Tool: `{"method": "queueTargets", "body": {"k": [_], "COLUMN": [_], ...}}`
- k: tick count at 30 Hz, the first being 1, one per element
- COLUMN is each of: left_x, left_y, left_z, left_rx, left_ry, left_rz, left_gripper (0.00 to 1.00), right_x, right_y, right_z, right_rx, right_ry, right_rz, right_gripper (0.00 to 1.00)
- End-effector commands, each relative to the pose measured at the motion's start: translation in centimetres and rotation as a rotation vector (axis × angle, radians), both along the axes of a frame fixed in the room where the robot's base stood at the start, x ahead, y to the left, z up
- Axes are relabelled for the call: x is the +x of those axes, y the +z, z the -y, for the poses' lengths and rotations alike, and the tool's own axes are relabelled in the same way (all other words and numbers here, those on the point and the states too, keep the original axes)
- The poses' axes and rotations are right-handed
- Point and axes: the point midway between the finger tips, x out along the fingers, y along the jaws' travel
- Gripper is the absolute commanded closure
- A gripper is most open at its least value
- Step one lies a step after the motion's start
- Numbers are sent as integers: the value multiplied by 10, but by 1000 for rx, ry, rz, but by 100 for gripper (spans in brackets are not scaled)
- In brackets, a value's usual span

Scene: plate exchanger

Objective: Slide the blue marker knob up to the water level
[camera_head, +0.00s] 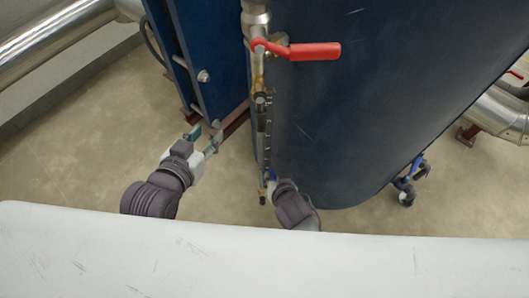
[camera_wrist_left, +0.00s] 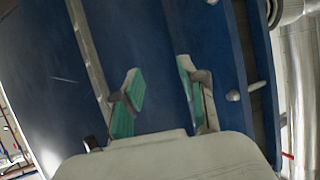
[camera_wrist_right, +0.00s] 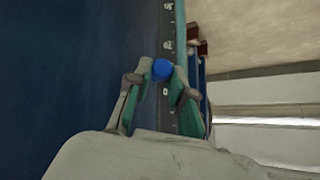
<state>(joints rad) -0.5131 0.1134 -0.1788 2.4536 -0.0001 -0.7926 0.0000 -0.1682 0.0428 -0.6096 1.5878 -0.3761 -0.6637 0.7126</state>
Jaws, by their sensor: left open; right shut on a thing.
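The blue marker knob (camera_wrist_right: 162,69) sits between the green-padded fingertips of my right gripper (camera_wrist_right: 160,88) in the right wrist view. The right gripper is shut on it. In the head view my right gripper (camera_head: 270,185) is at the lower end of the narrow upright gauge (camera_head: 265,130), at the edge of the dark blue tank. A scale strip with marks (camera_wrist_right: 167,20) runs beside the knob. I cannot make out the water level. My left gripper (camera_head: 204,139) is open and empty, to the left of the gauge; its two fingers are apart in the left wrist view (camera_wrist_left: 160,95).
The dark blue tank (camera_head: 370,100) fills the right of the head view. A red valve handle (camera_head: 310,51) sticks out above the gauge. A blue frame (camera_head: 205,60) stands behind my left gripper. Bare floor (camera_head: 80,140) lies to the left.

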Motion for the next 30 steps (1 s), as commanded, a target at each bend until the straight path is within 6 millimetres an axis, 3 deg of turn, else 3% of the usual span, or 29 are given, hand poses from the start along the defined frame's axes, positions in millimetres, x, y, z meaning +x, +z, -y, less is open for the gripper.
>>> {"method": "queueTargets", "body": {"k": [30], "left_x": [-12], "left_y": [-15], "left_z": [-8], "left_rx": [33], "left_ry": [8], "left_rz": [-113], "left_gripper": [58], "right_x": [0], "right_y": [5], "right_z": [0], "right_rx": [0], "right_ry": [0], "right_rz": [0], "right_gripper": [100]}}
